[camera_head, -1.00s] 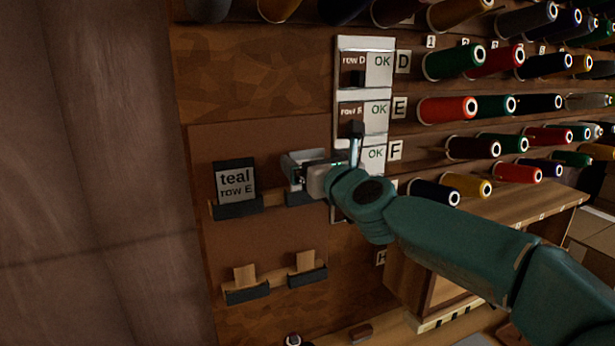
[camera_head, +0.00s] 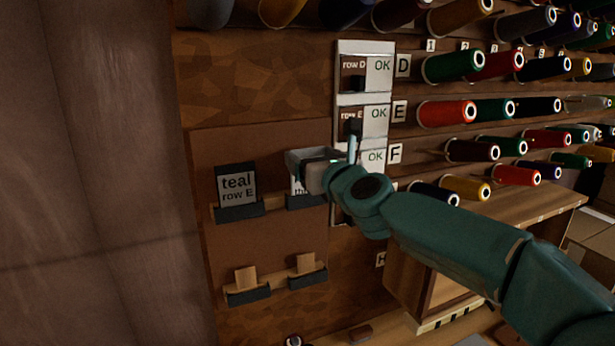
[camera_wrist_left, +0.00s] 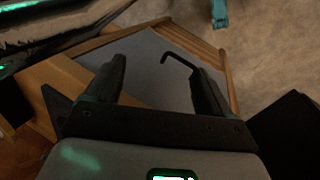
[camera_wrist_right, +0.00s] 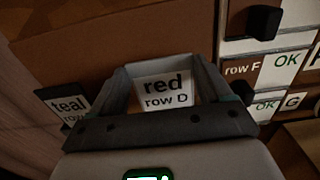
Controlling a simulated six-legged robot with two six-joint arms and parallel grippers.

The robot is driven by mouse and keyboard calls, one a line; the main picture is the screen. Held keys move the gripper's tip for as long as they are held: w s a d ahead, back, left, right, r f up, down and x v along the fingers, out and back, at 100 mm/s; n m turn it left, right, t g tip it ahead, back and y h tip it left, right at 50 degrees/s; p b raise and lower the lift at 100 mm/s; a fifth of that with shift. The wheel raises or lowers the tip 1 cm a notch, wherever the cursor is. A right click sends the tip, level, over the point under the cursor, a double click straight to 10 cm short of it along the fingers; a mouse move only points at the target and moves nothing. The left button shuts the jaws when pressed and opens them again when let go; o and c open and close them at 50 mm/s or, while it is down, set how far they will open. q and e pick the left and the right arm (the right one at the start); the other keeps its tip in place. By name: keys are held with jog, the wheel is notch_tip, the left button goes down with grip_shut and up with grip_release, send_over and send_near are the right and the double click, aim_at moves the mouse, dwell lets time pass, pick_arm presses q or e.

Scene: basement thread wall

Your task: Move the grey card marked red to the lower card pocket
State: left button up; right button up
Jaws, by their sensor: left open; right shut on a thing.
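The card marked "red row D" (camera_wrist_right: 164,93) is between the fingers of my right gripper (camera_wrist_right: 165,80) in the right wrist view; they are shut on it. In the head view my right gripper (camera_head: 308,168) is at the upper right pocket (camera_head: 306,201). A white card edge (camera_head: 297,186) shows below it, its print mostly hidden. The lower row has a left pocket (camera_head: 248,295) and a right pocket (camera_head: 308,281), each with a plain wooden tab behind it. My left gripper (camera_wrist_left: 158,82) is open and empty over a wood-edged grey surface, outside the head view.
A "teal row E" card (camera_head: 237,184) stands in the upper left pocket (camera_head: 240,212). A white panel (camera_head: 365,45) with row labels and dark switches is right of the pockets. Thread spools (camera_head: 447,111) on pegs fill the right. A wooden cabinet (camera_head: 450,265) stands below.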

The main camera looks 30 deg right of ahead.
notch_tip(320, 180, up, 4)
jog(key=p, duration=0.3)
jog(key=shift+f, duration=0.1)
dwell(0.3)
jog(key=shift+s+a+f, duration=0.1)
dwell(0.8)
